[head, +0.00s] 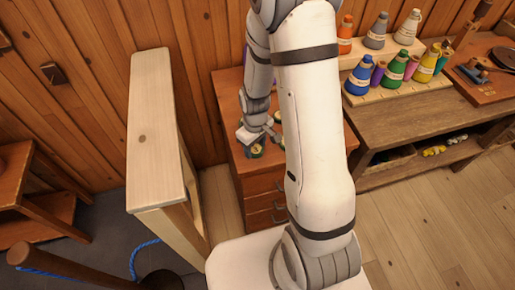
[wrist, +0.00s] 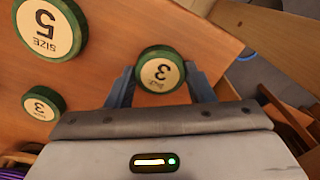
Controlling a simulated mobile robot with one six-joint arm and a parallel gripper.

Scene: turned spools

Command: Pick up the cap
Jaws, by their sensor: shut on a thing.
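A round green cap (wrist: 161,72) with a cream face marked 3 sits between the fingers of my gripper (wrist: 160,86) in the wrist view. The fingers are shut on its sides. In the head view my gripper (head: 256,140) is low over the top of the wooden drawer cabinet (head: 232,107), with a green cap (head: 257,152) at its fingertips. Two more green caps show in the wrist view: a large one marked SIZE 5 (wrist: 48,27) and a smaller one marked 3 (wrist: 43,103). My arm hides part of the cabinet top in the head view.
A pale wooden upright panel (head: 155,140) stands left of the cabinet. A workbench (head: 420,130) on the right carries several coloured bottles (head: 393,70) on a stepped rack. A dark red stand (head: 40,195) is at the far left. The floor at right is clear.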

